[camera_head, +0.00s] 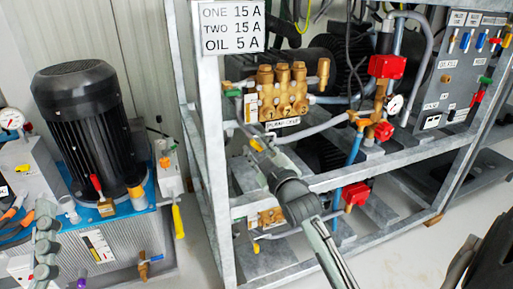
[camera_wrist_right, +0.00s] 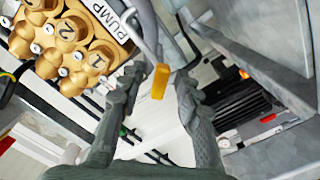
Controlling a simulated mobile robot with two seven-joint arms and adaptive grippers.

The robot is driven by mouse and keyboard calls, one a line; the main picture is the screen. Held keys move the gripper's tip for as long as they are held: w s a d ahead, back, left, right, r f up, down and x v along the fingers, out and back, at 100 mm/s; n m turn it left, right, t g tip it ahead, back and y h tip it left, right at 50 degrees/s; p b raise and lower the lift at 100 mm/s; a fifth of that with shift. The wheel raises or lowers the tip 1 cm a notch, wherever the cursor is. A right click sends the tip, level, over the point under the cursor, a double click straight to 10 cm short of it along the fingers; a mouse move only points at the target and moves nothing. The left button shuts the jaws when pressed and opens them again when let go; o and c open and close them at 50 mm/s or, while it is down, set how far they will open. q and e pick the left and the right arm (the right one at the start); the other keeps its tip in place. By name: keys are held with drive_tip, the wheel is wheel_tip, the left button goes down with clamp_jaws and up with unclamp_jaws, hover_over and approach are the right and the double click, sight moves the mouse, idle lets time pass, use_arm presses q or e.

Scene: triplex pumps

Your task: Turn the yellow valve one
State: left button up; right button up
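A small yellow valve handle (camera_head: 256,145) sits below the brass upper pump (camera_head: 283,92), near a label that reads partly "PUMP" (camera_wrist_right: 112,22). My right gripper (camera_head: 250,134) reaches up to it from the lower right. In the right wrist view the yellow handle (camera_wrist_right: 160,81) stands between the two grey fingertips of the right gripper (camera_wrist_right: 157,86). A gap shows on both sides of the handle, so the fingers are open. In the head view the gripper partly hides the handle.
A galvanised frame (camera_head: 212,150) surrounds the pumps, with a sign (camera_head: 232,27) at its upper left. Red valve blocks (camera_head: 386,66) and a blue pipe (camera_head: 352,160) stand right of the pump. A black motor (camera_head: 80,105) stands at the left. Another yellow handle (camera_head: 178,221) hangs there.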

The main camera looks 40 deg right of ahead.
drive_tip(key=shift+w, duration=0.25)
drive_tip(key=shift+c, duration=0.3)
clamp_jaws()
